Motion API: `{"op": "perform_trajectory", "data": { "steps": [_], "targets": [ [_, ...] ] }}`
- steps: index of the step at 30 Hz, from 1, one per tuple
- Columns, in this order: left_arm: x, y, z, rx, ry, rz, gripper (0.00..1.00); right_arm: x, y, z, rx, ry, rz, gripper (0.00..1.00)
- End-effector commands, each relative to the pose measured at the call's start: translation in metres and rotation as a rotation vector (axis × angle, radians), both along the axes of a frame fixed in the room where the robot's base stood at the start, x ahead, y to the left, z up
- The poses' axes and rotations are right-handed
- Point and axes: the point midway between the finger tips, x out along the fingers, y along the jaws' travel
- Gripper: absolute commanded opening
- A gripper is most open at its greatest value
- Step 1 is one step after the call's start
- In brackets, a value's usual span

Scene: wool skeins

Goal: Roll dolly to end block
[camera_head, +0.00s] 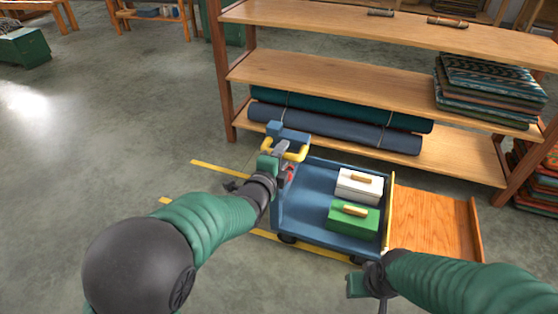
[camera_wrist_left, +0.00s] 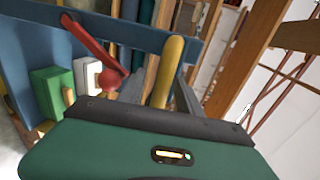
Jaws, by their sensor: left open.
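The blue dolly (camera_head: 310,205) stands on the floor before the shelf, with a yellow handle (camera_head: 298,152) at its left end. My left gripper (camera_head: 284,155) is at this handle. In the left wrist view the yellow handle (camera_wrist_left: 169,70) lies between the spread fingers, which look open; contact is unclear. A red lever (camera_wrist_left: 90,45) is beside it. A white box (camera_head: 360,186) and a green box (camera_head: 353,217) with wooden grips sit on the dolly. My right gripper (camera_head: 362,281) is near the dolly's front right corner; its fingers are unclear. No end block is clearly identifiable.
An orange wooden board (camera_head: 428,222) with a raised right edge lies right of the dolly. Yellow floor lines (camera_head: 222,171) run along the dolly. The wooden shelf (camera_head: 330,83) behind holds rolled and folded textiles. Open floor lies to the left.

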Motion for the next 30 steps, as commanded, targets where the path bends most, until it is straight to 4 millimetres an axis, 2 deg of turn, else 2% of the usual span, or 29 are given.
{"op": "perform_trajectory", "data": {
  "steps": [5, 17, 19, 22, 27, 30],
  "targets": [
    [-0.024, 0.009, 0.009, 0.000, -0.001, 0.000, 0.41, 0.000, 0.000, 0.005, 0.000, 0.000, 0.000, 0.36],
    [-0.126, 0.046, 0.032, 0.000, 0.002, 0.000, 0.41, 0.000, 0.000, 0.031, 0.000, 0.000, 0.000, 0.36],
    [-0.132, 0.048, 0.020, -0.004, -0.005, 0.001, 0.41, 0.001, 0.000, 0.004, 0.000, -0.002, 0.000, 0.36],
    [-0.137, 0.050, 0.022, -0.004, -0.006, 0.002, 0.41, -0.001, 0.000, -0.018, 0.000, 0.001, 0.000, 0.36],
    [-0.148, 0.053, 0.027, -0.002, -0.002, 0.000, 0.41, 0.000, 0.000, -0.040, 0.000, 0.000, 0.000, 0.36],
    [-0.152, 0.055, 0.030, 0.000, 0.002, 0.000, 0.41, 0.000, 0.000, -0.044, 0.000, 0.000, 0.000, 0.36]
  ]
}}
